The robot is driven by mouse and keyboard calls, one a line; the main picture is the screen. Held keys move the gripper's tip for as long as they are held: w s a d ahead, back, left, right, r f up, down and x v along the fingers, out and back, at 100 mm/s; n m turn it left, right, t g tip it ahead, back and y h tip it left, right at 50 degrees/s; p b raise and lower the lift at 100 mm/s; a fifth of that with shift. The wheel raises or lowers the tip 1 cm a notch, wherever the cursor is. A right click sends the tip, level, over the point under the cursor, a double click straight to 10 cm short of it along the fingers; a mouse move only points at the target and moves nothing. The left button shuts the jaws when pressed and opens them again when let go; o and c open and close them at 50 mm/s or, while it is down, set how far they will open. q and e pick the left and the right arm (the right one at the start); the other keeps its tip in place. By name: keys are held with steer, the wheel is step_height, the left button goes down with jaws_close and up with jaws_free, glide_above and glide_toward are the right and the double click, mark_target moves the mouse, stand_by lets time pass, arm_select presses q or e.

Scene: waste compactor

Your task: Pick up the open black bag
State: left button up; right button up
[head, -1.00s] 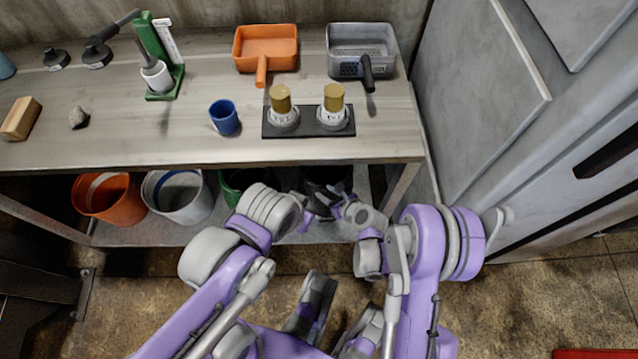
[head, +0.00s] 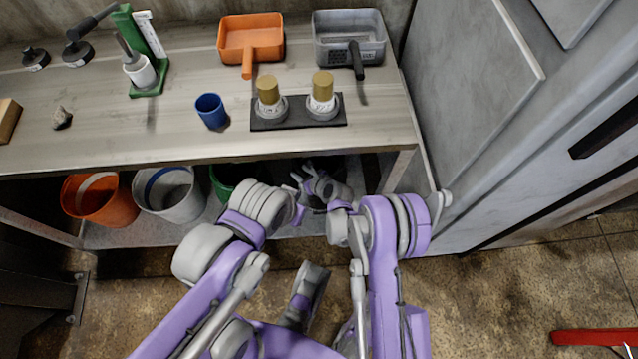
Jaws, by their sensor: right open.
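Under the workbench, the space around my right gripper (head: 307,178) is very dark. I cannot clearly make out the black bag's outline or its opening there. My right gripper reaches in under the bench's front edge, with its fingers spread, open and pointing up and left. I cannot tell whether it touches the bag. My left gripper (head: 299,214) is just below and left of it, mostly hidden behind its own wrist, and its jaws cannot be judged.
An orange bucket (head: 88,209), a white bucket (head: 178,204) and a partly hidden green bucket (head: 219,186) stand on the lower shelf (head: 120,238). The bench top (head: 90,125) holds a blue cup (head: 211,112) and trays. A grey cabinet (head: 475,100) stands right.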

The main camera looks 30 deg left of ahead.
jaws_close()
stand_by(1.4)
